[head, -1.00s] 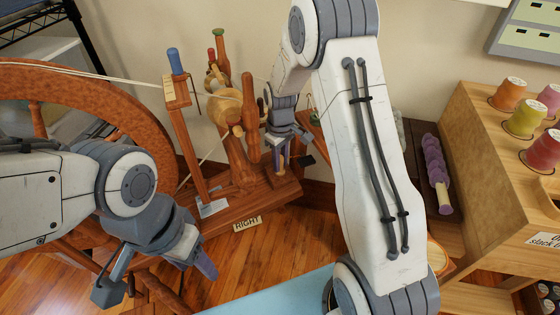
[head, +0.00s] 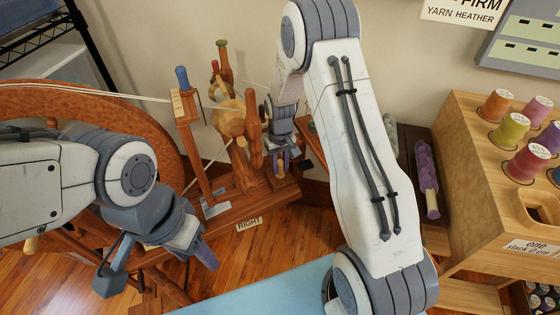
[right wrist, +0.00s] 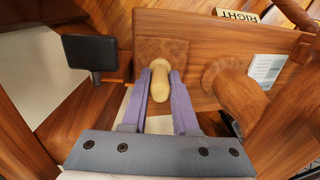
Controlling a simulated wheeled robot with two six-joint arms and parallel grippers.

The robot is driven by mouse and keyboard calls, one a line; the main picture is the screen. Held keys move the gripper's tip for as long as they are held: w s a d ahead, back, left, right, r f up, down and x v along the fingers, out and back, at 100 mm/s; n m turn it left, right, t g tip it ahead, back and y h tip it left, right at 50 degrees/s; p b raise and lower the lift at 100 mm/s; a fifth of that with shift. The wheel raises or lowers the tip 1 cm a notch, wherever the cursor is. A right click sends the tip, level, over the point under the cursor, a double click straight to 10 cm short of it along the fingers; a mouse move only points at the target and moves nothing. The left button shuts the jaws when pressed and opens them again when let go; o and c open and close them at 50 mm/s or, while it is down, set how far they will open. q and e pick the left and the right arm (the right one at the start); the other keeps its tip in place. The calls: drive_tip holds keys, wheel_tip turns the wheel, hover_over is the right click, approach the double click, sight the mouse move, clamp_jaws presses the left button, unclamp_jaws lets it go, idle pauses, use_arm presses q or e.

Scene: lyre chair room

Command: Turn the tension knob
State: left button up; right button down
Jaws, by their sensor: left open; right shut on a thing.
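The tension knob, a pale wooden peg (right wrist: 160,82), stands out from a square wooden block at the end of the spinning wheel's base. My right gripper (right wrist: 161,86) is shut on it, with one purple finger on each side. In the head view the right gripper (head: 280,162) reaches down to that end of the base; the knob is mostly hidden there. The spinning wheel's large rim (head: 100,98) is at the left. My left gripper (head: 207,258) is open and empty, low in front of the wheel, apart from it.
A "RIGHT" label (head: 249,223) lies by the base. Wooden posts and a bobbin (head: 231,120) stand close beside my right gripper. A black pad (right wrist: 91,53) is left of the knob. A thread rack (head: 470,165) and a purple roll (head: 427,175) are at the right.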

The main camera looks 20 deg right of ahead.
sight(280, 161)
drive_tip(key=shift+m, duration=0.4)
drive_tip(key=c, duration=0.7)
unclamp_jaws()
wheel_tip(280, 161, up, 10)
drive_tip(key=p, duration=0.3)
drive_tip(key=shift+r, duration=0.25)
